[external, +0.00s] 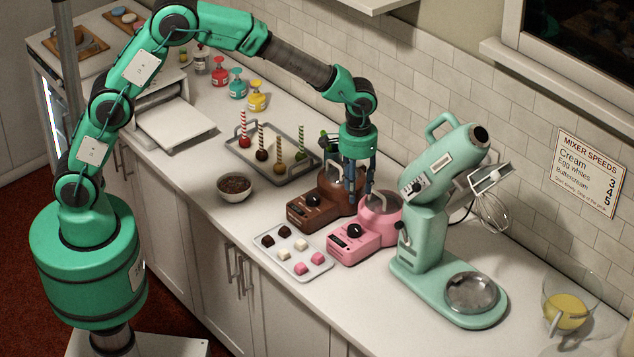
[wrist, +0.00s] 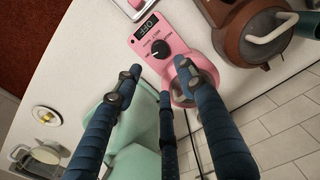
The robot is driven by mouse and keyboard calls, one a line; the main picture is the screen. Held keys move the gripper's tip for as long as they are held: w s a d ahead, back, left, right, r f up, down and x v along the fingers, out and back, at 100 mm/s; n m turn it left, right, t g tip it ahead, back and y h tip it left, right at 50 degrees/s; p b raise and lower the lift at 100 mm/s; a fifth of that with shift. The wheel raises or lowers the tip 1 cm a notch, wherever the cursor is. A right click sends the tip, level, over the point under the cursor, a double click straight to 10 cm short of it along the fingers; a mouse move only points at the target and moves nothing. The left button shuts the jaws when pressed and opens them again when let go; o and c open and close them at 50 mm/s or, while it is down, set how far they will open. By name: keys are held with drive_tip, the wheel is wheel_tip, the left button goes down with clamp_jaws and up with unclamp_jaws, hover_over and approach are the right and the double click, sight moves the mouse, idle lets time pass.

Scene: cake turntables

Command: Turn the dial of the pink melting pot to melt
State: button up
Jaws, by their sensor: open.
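The pink melting pot (external: 362,234) stands on the counter between the brown melting pot (external: 318,205) and the mint stand mixer (external: 432,220). Its black dial (external: 354,230) sits on the sloped front panel, beside a small dark display. In the wrist view the pink pot (wrist: 178,28) shows its dial (wrist: 160,49) and a display that seems to read OFF. My gripper (external: 358,198) points down above and behind the two pots, apart from the dial. In the wrist view its blue fingers (wrist: 158,75) are spread and empty, with part of the pot's bowl behind one finger.
A tray of chocolates (external: 292,268) lies in front of the pots. A bowl (external: 234,192) and a cake-pop tray (external: 258,178) are to the left. The tall mixer stands close on the right, a glass bowl (external: 568,312) farther right. The tiled wall is behind.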

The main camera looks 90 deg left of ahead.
sight(354, 227)
drive_tip(key=shift+f, duration=0.15)
wheel_tip(354, 227, down, 13)
drive_tip(key=shift+f+b, duration=0.2)
drive_tip(key=shift+b, duration=0.2)
idle(0.5)
drive_tip(key=shift+c, duration=0.2)
drive_tip(key=c, duration=0.9)
